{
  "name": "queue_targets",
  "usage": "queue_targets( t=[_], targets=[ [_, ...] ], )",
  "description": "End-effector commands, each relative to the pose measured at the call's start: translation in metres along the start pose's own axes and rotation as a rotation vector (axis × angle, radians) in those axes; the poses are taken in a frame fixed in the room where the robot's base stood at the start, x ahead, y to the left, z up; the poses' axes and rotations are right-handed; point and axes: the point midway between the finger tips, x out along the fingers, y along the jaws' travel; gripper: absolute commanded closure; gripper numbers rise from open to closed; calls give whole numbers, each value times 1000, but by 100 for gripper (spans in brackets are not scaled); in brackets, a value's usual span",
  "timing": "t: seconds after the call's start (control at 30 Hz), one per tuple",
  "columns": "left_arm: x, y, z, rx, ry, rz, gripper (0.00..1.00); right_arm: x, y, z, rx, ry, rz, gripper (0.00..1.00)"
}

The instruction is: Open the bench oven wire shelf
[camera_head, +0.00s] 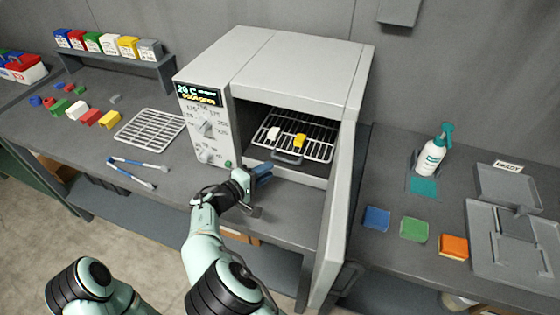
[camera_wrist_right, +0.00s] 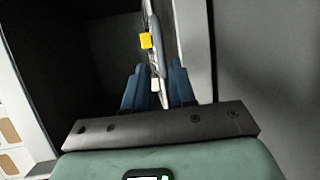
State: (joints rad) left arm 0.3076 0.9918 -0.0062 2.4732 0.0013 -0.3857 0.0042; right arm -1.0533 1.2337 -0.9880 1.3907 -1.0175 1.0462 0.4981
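The bench oven (camera_head: 300,62) stands on the bench with its door (camera_head: 335,215) swung open to the right. Inside is the wire shelf (camera_head: 318,150), with a grey handle (camera_head: 288,158) at its front. A white piece (camera_head: 273,134) and a yellow piece (camera_head: 299,140) lie on the shelf. My right gripper (camera_head: 262,174) is at the oven mouth, in front and left of the handle. In the right wrist view its blue fingers (camera_wrist_right: 158,88) are apart, with the shelf (camera_wrist_right: 160,55) edge-on ahead, in line with the gap. I see no contact. My left gripper is out of view.
A wire rack (camera_head: 152,128) and blue-white tongs (camera_head: 138,170) lie left of the oven, near several coloured pieces. Right of the door are a spray bottle (camera_head: 432,152), coloured pads (camera_head: 414,229) and grey trays (camera_head: 515,240). The open door bounds the right side.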

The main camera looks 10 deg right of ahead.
Motion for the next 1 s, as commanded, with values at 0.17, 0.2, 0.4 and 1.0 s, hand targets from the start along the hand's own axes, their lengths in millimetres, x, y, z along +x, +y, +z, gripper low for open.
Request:
queue_targets(
  t=[0.17, 0.2, 0.4, 1.0],
  targets=[
    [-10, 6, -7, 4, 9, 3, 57, 37, 3, 0, 0, -3, 2, 75],
    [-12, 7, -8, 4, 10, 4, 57, 42, 3, 0, 0, -1, 2, 75],
    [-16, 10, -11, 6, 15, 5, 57, 62, 2, 0, 1, 0, 1, 75],
    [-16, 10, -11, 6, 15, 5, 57, 65, 0, 0, 0, 1, 0, 100]
  ],
)
